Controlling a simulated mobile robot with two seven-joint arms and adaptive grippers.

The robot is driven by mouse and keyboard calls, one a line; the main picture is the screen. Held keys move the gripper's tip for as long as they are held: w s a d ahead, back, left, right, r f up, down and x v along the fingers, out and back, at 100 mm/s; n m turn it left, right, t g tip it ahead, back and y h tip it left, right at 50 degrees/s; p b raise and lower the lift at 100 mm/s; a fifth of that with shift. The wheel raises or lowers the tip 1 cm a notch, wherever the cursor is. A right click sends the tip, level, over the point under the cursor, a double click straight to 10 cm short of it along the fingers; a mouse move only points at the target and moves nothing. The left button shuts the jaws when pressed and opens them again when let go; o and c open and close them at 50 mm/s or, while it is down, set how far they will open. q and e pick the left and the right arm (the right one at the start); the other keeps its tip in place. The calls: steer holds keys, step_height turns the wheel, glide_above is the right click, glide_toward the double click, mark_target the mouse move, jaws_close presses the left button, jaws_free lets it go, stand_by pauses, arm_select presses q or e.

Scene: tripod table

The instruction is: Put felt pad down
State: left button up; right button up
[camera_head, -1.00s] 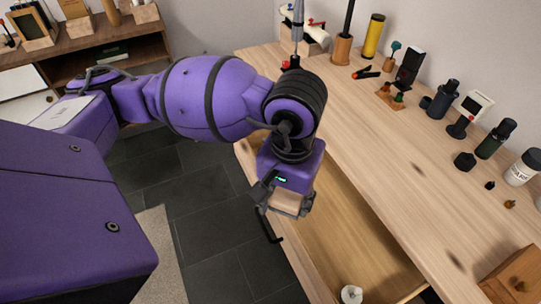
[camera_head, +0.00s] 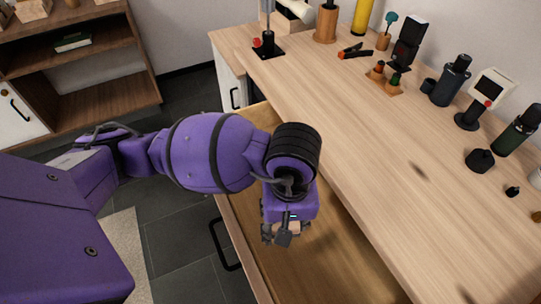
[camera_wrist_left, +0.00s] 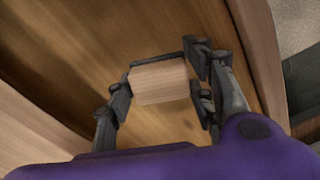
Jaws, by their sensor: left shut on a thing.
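My left gripper (camera_head: 284,236) is shut on a pale, wood-coloured block with a dark strip along its far edge, which I take to be the felt pad (camera_wrist_left: 160,83). In the left wrist view the fingers (camera_wrist_left: 163,92) hold it from both sides. In the head view the pad (camera_head: 287,227) is mostly hidden by the gripper. The gripper is over the inside of the open drawer (camera_head: 340,262); the gap between pad and drawer bottom is hard to judge. My right gripper is not in view.
The wooden worktop (camera_head: 350,120) lies right of the drawer, its middle clear. Bottles, a small screen on a stand (camera_head: 485,95) and pliers (camera_head: 356,52) stand or lie along its back. The drawer's dark handle (camera_head: 222,245) is on its left front. A shelf (camera_head: 80,60) stands back left.

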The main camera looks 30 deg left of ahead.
arm_select(q)
steer(key=w+f, duration=0.1)
steer(key=w+a+f, duration=0.1)
steer(key=f, duration=0.1)
steer(key=w+a+f, duration=0.1)
steer(key=shift+f, duration=0.35)
steer(key=shift+w+a+f, duration=0.1)
steer(key=shift+a+f, duration=0.05)
steer(key=shift+f, duration=0.8)
steer(key=shift+w+a+f, duration=0.1)
steer(key=shift+f, duration=0.8)
steer(key=shift+f+b, duration=0.1)
steer(key=shift+b, duration=0.2)
steer(key=shift+f, duration=0.15)
steer(key=o, duration=1.1)
steer(key=shift+r, duration=0.2)
step_height(320, 180, up, 12)
steer(key=p, duration=0.1)
steer(key=shift+r, duration=0.15)
